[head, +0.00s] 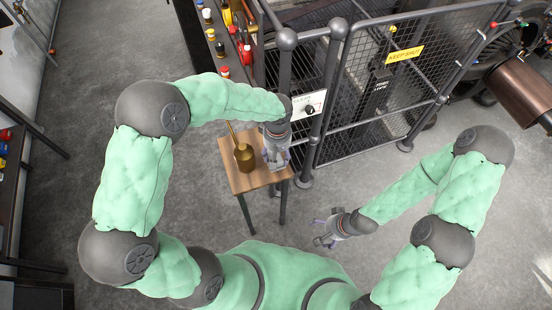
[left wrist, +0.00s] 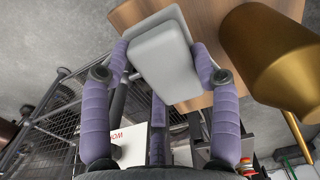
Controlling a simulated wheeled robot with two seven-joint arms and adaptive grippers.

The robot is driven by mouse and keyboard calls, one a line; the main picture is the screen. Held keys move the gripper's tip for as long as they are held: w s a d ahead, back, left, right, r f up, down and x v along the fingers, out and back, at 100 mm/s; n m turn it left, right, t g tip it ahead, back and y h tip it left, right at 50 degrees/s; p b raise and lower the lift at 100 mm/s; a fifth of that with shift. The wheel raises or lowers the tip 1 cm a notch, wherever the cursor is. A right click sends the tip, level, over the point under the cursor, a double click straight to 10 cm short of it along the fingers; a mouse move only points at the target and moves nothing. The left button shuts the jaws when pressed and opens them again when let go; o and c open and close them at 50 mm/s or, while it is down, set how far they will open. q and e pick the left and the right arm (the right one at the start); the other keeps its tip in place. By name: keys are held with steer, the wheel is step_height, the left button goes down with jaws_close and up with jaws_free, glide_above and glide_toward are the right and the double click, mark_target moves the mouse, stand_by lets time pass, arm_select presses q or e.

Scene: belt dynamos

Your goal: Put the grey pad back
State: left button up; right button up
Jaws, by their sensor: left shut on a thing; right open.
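The grey pad (left wrist: 166,58) is a pale, rounded block in the left wrist view. My left gripper (left wrist: 162,70) is shut on it, with one purple finger on each side. Its far end overlaps the wooden top of a small table (head: 238,177) in that view; I cannot tell whether it touches the wood. In the head view my left gripper (head: 275,158) is over the right side of this table, and the pad is mostly hidden there. My right gripper (head: 319,236) is open and empty, above the floor to the right of the table.
A brass can with a spout (head: 244,157) stands on the table close beside my left gripper. A mesh fence with a yellow sign (head: 405,54) and a white switch panel (head: 309,104) stands behind. A rack of coloured items (head: 223,72) is at the back.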

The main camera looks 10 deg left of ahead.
arm_select(q)
steer(key=shift+w+a+f, duration=0.2)
steer(key=shift+w+f, duration=0.05)
steer(key=shift+f, duration=0.25)
steer(key=shift+w+f+b, duration=0.1)
steer(key=shift+f+b, duration=0.9)
steer(key=shift+f, duration=0.5)
steer(key=shift+a, duration=0.1)
steer(key=shift+f, duration=0.15)
steer(key=o, duration=1.3)
step_height(320, 180, up, 12)
steer(key=p, duration=0.4)
steer(key=shift+p, duration=0.3)
